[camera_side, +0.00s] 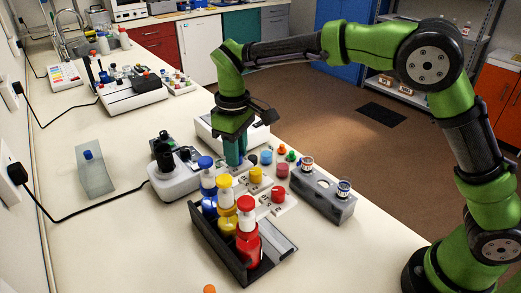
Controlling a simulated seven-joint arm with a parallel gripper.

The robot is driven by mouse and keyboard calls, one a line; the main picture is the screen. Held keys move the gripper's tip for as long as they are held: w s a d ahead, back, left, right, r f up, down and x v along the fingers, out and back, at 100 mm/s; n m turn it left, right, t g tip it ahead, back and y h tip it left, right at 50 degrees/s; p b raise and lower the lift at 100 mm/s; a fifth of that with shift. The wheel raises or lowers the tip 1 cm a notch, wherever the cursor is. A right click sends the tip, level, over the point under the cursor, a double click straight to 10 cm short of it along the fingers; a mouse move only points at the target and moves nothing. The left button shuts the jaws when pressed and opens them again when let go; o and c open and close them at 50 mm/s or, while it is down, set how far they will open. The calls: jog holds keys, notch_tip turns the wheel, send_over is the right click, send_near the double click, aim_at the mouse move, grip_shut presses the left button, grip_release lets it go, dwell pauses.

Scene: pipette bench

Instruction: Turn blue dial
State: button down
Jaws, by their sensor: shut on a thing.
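My gripper (235,165) points straight down over the far end of a white panel (262,203) in the middle of the bench. The panel carries a yellow dial (256,174) and a red dial (278,193) in a row. The fingers are shut at the place in line with these two dials, where the blue dial appears to be. The blue dial itself is hidden by the fingers, so I cannot see how far it is turned.
A black rack (213,245) with blue, yellow and red bottles stands close in front. A grey holder block (322,194) with small vials is at the right. A white microscope-like device (173,184) is at the left. Several small coloured caps lie behind the panel.

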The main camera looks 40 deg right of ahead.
jog(key=m, duration=0.4)
jog(key=shift+m, duration=1.8)
jog(key=c, duration=0.9)
grip_release()
jog(key=shift+o, duration=0.2)
jog(key=shift+r, duration=0.1)
notch_tip(320, 180, up, 17)
